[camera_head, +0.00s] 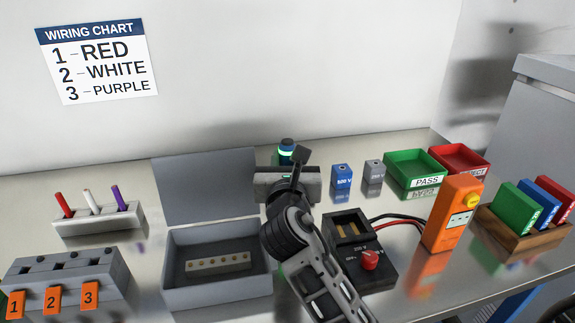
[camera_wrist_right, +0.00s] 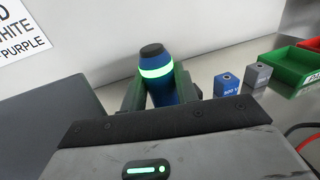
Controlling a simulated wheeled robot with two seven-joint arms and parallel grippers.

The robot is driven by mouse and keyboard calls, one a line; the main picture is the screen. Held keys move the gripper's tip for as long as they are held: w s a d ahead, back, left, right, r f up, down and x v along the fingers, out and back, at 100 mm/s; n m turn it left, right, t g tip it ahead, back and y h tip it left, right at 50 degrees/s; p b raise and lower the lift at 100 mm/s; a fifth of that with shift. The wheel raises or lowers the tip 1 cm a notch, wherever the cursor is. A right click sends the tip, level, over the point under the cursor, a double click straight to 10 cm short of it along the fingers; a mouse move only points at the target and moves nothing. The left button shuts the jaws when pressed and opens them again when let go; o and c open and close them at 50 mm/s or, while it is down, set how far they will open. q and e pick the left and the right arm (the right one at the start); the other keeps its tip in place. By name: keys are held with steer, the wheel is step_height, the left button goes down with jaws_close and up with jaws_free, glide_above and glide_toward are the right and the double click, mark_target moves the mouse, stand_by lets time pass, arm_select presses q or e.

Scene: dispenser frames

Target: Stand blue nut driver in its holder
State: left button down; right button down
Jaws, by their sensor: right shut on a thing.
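The blue nut driver (camera_head: 286,148) has a blue handle with a glowing green band and a dark cap. It shows just beyond my right gripper (camera_head: 287,168). In the right wrist view the nut driver (camera_wrist_right: 155,75) stands near upright, leaning slightly, between the two fingers of my right gripper (camera_wrist_right: 160,90), which is shut on it. Its lower part is hidden behind the gripper body, so I cannot tell what its lower end touches. I cannot make out its holder in either view. My left gripper is not in view.
An open grey box (camera_head: 218,295) with a terminal strip lies left of my right arm. A tester with a red knob (camera_head: 369,259), an orange device (camera_head: 452,215), blue (camera_head: 342,176) and grey blocks (camera_head: 374,173), and green (camera_head: 415,163) and red trays (camera_head: 459,155) stand to the right.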

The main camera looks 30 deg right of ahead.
steer(key=shift+f, duration=0.25)
steer(key=c, duration=1.1)
jaws_free()
steer(key=shift+o, duration=0.2)
steer(key=shift+s, duration=0.1)
steer(key=v, duration=0.7)
steer(key=shift+s+a, duration=0.1)
